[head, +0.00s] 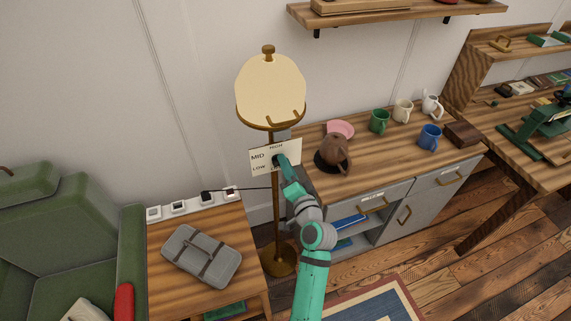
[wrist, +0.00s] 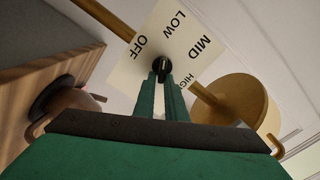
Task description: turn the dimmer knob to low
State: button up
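The dimmer knob (wrist: 162,65) is small and black with a pale mark, on a cream label plate (wrist: 132,72) reading OFF, LOW, MID and HIGH in the wrist view. I cannot tell for sure which word the mark points to. In the head view the plate (head: 259,161) is fixed on the brass stand of a floor lamp (head: 270,92), and my arm hides the knob. My gripper (wrist: 162,76) is at the plate, with its green fingers close together and their tips on both sides of the knob, seemingly touching it. It also shows in the head view (head: 279,162).
A side table (head: 170,285) with a grey case (head: 201,256) and a power strip (head: 192,206) stands left, beside a green armchair (head: 60,235).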

jog(key=shift+o, duration=1.3)
jog(key=v, duration=1.1)
jog(key=s+f+n+g+h, duration=0.1)
jog(key=s+f+h, duration=0.2)
jog(key=s+f, duration=0.5)
jog(key=s+f+n+g+h, duration=0.1)
jog(key=s+f+h, duration=0.3)
jog(key=s, duration=0.7)
jog(key=s+a+r+n, duration=0.2)
jog(key=s+n, duration=0.1)
jog(key=s, duration=0.6)
jog(key=s+a+r+n+y, duration=0.1)
jog(key=s+a+r+n, duration=0.1)
jog(key=s, duration=0.7)
jog(key=shift+s+a+n, duration=0.35)
jog(key=shift+s+n, duration=0.05)
jog(key=shift+n, duration=0.3)
